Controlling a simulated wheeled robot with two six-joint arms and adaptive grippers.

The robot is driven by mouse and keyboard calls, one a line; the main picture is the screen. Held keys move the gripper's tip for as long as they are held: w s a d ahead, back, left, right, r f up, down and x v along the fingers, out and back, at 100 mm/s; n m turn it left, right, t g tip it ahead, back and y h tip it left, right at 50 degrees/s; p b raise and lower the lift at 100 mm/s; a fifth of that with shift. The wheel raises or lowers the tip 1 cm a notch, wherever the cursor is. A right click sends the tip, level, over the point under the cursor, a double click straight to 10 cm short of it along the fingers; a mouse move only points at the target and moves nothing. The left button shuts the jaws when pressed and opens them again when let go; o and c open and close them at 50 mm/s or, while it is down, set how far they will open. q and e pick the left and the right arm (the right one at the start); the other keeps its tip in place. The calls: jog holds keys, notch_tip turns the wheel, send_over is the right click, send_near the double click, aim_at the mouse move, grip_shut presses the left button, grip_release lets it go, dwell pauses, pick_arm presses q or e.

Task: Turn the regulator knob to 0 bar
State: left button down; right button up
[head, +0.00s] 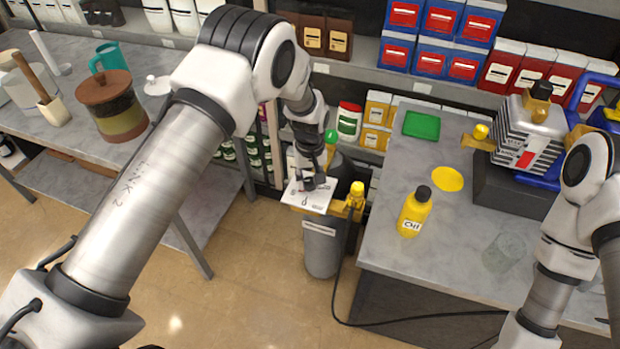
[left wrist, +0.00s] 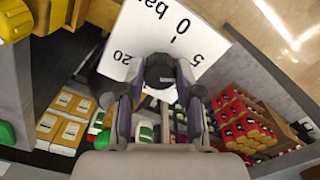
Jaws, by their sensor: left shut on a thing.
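The regulator knob (left wrist: 160,70) is black and round, on a white dial panel (left wrist: 140,35). The panel reads "0 bar", with "5" and "20" to its sides. In the head view the panel (head: 302,198) sits on a grey cylinder (head: 322,250) between the two tables. My left gripper (left wrist: 160,88) is shut on the knob, one finger on each side; it also shows in the head view (head: 314,172), reaching down to the panel. I cannot tell which mark the knob points to. My right arm shows at the right; its gripper is out of view.
A yellow fitting (head: 356,195) with a black hose (head: 336,300) is beside the panel. The right table (head: 400,270) holds a yellow bottle (head: 413,213), a glass beaker (head: 503,252) and the pump (head: 528,130). Stocked shelves stand behind. The floor at left front is clear.

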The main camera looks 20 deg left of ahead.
pick_arm(q)
jog(key=shift+f+n, duration=0.15)
jog(key=shift+n, duration=0.15)
jog(key=shift+n+b, duration=0.75)
jog(key=shift+n, duration=0.05)
jog(key=n+b, duration=0.1)
jog(key=n, duration=0.1)
jog(key=shift+f+n, duration=0.1)
jog(key=shift+n, duration=0.2)
jog(key=n+b, duration=0.1)
jog(key=n, duration=0.2)
jog(key=shift+n, duration=0.3)
jog(key=shift+n+b, duration=0.45)
jog(key=shift+n, duration=1.35)
